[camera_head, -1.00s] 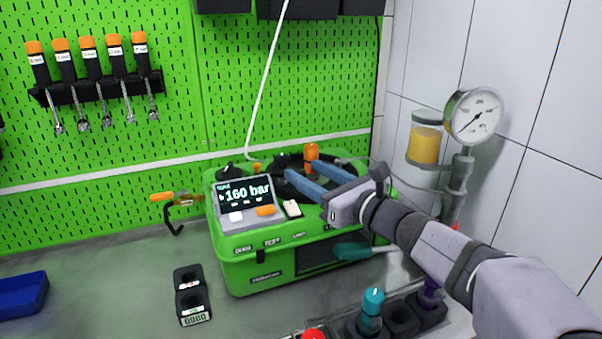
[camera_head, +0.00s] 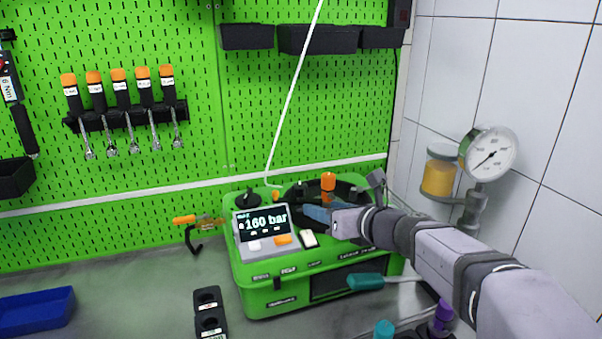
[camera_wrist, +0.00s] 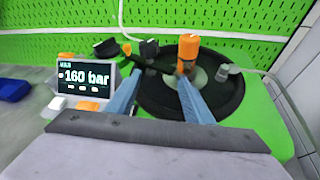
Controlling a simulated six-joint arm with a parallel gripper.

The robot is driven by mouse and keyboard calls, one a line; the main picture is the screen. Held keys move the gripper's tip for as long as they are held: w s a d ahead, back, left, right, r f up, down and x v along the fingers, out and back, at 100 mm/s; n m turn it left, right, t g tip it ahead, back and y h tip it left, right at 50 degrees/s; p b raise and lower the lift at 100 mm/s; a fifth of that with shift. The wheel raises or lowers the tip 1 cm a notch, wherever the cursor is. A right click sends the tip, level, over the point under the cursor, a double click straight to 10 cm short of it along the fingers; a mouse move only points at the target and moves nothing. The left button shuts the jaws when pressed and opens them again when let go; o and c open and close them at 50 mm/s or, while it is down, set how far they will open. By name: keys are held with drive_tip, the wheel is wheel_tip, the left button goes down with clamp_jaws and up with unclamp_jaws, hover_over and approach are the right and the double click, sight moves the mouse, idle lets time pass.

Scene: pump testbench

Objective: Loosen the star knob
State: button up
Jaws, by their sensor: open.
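A black knob (camera_head: 247,197) stands on the top left of the green pump unit (camera_head: 262,303), behind the display. It also shows in the wrist view (camera_wrist: 105,47); its lobes are too small to make out, so I cannot be sure it is the star knob. A smaller black part (camera_wrist: 149,50) stands to its right. My gripper (camera_head: 314,213) is over the unit's top, right of the display. In the wrist view its two blue fingers (camera_wrist: 160,84) are spread, with nothing between them. The fingers are apart from the black knob, in front and to its right.
The display (camera_head: 263,222) reads 160 bar. An orange upright handle (camera_head: 328,183) stands on the black round wheel (camera_wrist: 228,100) close to my fingers. A pressure gauge (camera_head: 488,153) is at the right by the tiled wall. A white hose (camera_head: 295,90) hangs behind.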

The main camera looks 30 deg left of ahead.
sight(300, 186)
drive_tip(key=shift+w+r+m+h+p, duration=0.25)
drive_tip(key=shift+r+m+h+p, duration=0.15)
drive_tip(key=shift+r+h+p, duration=0.3)
drive_tip(key=shift+a+r+m+t+p, duration=0.15)
drive_tip(key=shift+m+t+p, duration=0.15)
drive_tip(key=shift+p, duration=0.7)
drive_tip(key=shift+s+a+h+p, duration=0.25)
drive_tip(key=shift+h+p, duration=0.45)
drive_tip(key=shift+p, duration=0.3)
drive_tip(key=a+r+p, duration=0.1)
drive_tip(key=s+r+t+p, duration=0.1)
drive_tip(key=p, duration=0.1)
drive_tip(key=a+r+t+p, duration=0.1)
drive_tip(key=shift+s+a+h+p, duration=0.3)
drive_tip(key=shift+s+a, duration=0.05)
drive_tip(key=shift+s+a+r, duration=0.2)
drive_tip(key=shift+s+a, duration=0.05)
drive_tip(key=shift+a, duration=0.15)
drive_tip(key=shift+p+x, duration=1.55)
drive_tip(key=shift+x, duration=2.1)
drive_tip(key=shift+w, duration=0.1)
drive_tip(key=shift+c, duration=0.4)
drive_tip(key=c, duration=1)
